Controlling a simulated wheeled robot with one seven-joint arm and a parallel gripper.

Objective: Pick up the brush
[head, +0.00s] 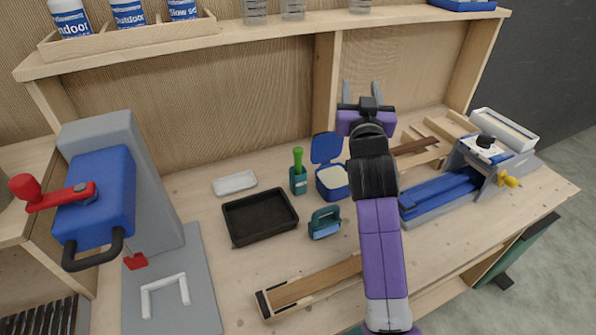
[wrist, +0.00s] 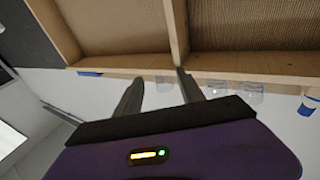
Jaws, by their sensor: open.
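A green handle (head: 298,160) stands upright in a small teal holder (head: 298,182) near the middle of the bench. It looks like the brush, but any bristles are hidden inside the holder. My gripper (head: 361,92) is raised in front of the back panel, above and to the right of the holder. Its fingers are apart and empty, also in the wrist view (wrist: 160,88). The wrist view shows panels and shelf, with no brush in it.
A black tray (head: 232,224), teal handled block (head: 324,222) and blue open-lidded box (head: 332,181) surround the holder. A blue-and-grey press (head: 105,200) stands left. A blue vise-like fixture (head: 440,194) is right. A shelf (head: 280,32) with bottles and cups runs above.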

